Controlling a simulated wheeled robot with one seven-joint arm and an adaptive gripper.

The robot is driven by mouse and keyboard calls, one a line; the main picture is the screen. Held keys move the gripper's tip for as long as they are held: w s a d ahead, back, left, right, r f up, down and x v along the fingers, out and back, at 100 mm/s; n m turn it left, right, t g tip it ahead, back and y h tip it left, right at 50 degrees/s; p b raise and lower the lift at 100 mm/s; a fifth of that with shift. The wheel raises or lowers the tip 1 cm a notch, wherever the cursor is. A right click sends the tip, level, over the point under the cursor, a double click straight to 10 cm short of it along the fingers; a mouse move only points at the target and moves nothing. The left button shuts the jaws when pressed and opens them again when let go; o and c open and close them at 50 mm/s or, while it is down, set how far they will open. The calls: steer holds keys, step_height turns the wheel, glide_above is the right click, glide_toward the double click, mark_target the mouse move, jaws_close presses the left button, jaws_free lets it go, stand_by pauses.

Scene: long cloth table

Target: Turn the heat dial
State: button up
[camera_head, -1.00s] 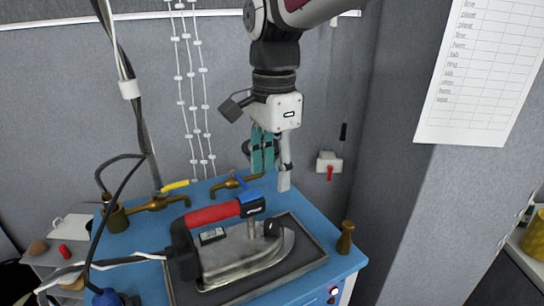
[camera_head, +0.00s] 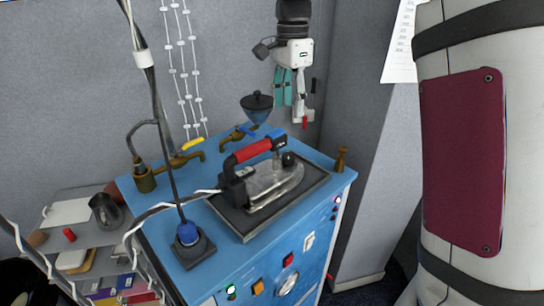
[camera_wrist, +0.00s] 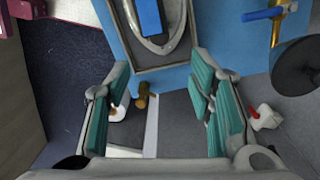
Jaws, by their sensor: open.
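The blue ironing station (camera_head: 330,178) stands against the grey wall. Its front panel carries a round pale dial-like part (camera_head: 286,286) near the lower edge of the view, partly cut off; I cannot tell whether it is the heat dial. The iron (camera_head: 272,185) rests on its dark plate and has a red handle and a black knob (camera_head: 288,159). My gripper (camera_head: 289,100) is open and empty, pointing down beyond the station's back right. In the wrist view its teal fingers (camera_wrist: 162,80) are apart, with the station's edge and a brass post (camera_wrist: 142,96) between and below them.
Brass taps (camera_head: 188,158) and a dark funnel (camera_head: 257,103) stand along the back edge. A blue-based cable stand (camera_head: 190,245) rises at the front left. A grey shelf (camera_head: 85,228) with small items is at the left. Front buttons (camera_head: 290,259) are unobstructed.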

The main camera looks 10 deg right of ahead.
mark_target(289, 155)
step_height(289, 155, down, 14)
steer(key=p, duration=0.3)
steer(key=shift+s+d+r, duration=0.1)
steer(key=shift+s, duration=0.05)
jaws_close()
